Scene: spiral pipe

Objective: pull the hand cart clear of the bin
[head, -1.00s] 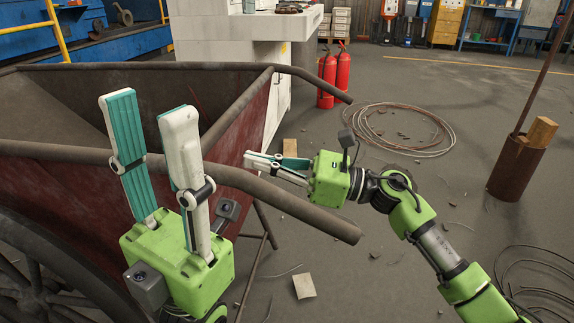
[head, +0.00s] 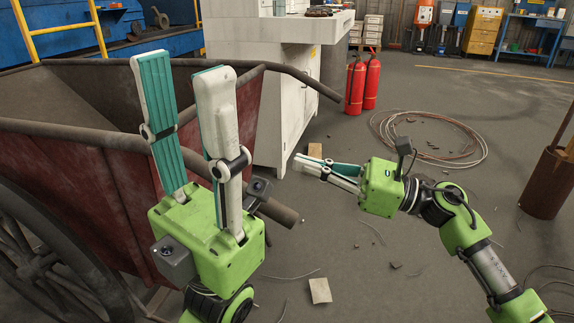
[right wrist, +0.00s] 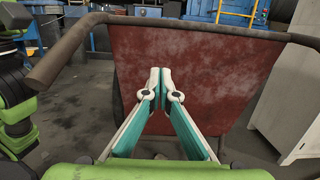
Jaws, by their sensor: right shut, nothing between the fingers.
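The hand cart (head: 118,190) is a rusty red box with dark rails and a spoked wheel (head: 30,260). It fills the left of the head view. Its near handle (head: 282,212) ends right of my left gripper, and its far handle (head: 308,82) reaches past the white cabinet. My left gripper (head: 182,75) is upright in front of the cart, fingers apart; I cannot tell whether the rail runs between them or behind. My right gripper (head: 297,162) is shut and empty, right of the near handle. In the right wrist view its fingertips (right wrist: 160,75) point at the cart's red end panel (right wrist: 195,55).
A blue metal structure (head: 75,40) with yellow rails stands behind the cart; I cannot tell if it is the bin. A white cabinet (head: 285,110), fire extinguishers (head: 362,85), coiled cable (head: 428,138) and a rusty pipe stand (head: 548,180) are around.

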